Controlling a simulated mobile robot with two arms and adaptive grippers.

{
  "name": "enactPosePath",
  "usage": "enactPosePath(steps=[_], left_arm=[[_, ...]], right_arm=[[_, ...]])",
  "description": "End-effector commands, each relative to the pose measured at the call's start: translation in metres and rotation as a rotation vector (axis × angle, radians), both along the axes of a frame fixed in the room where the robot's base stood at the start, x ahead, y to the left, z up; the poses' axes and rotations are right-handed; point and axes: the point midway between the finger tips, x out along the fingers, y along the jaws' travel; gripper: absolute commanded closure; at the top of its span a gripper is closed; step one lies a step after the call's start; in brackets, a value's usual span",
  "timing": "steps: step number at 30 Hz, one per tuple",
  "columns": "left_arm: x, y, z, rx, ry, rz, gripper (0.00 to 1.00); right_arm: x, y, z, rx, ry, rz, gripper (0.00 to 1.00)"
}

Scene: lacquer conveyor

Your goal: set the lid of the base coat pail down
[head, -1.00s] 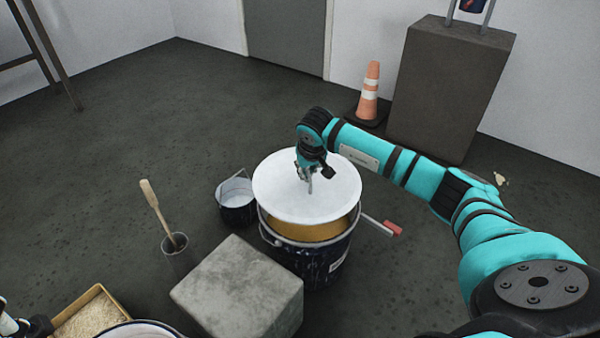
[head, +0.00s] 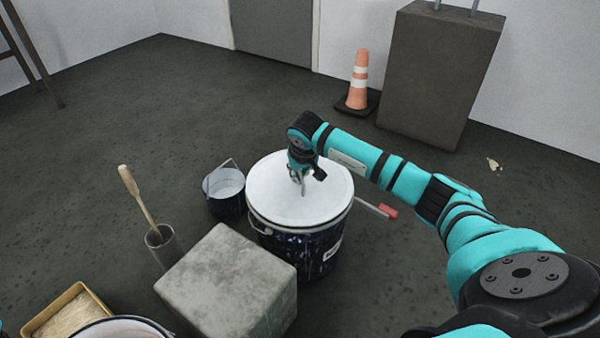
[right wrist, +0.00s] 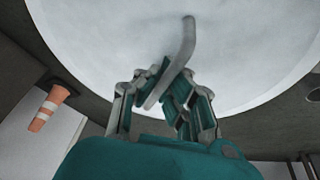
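The lid (head: 325,185) is a white round disc with a thin grey handle. In the head view it sits level over the mouth of the base coat pail (head: 300,250), a dark paint-spattered pail with a pale label. No gap between lid and pail rim shows from here. My right gripper (head: 300,182) is above the lid's middle, closed around its handle. The right wrist view shows the handle (right wrist: 183,50) between the fingers (right wrist: 165,95), with the white lid (right wrist: 250,50) behind. My left gripper is not in view.
A grey block (head: 228,280) stands in front of the pail. A small bucket (head: 226,203) and a tube (head: 165,247) with a wooden stick are left. A red-handled tool (head: 385,210) sticks out right. A cone (head: 359,80) and dark plinth (head: 435,80) stand behind.

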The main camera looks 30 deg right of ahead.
Motion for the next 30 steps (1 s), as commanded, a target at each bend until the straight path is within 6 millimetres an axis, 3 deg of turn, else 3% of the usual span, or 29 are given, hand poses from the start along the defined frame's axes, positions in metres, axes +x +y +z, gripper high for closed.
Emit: enactPosePath(steps=[28,30], left_arm=[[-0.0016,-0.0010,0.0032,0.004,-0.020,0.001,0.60],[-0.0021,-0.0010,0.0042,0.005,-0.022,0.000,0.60]], right_arm=[[0.0005,-0.0003,-0.0092,0.001,-0.002,0.000,1.00],[0.0005,-0.0003,-0.0087,0.001,-0.002,0.000,0.92]])
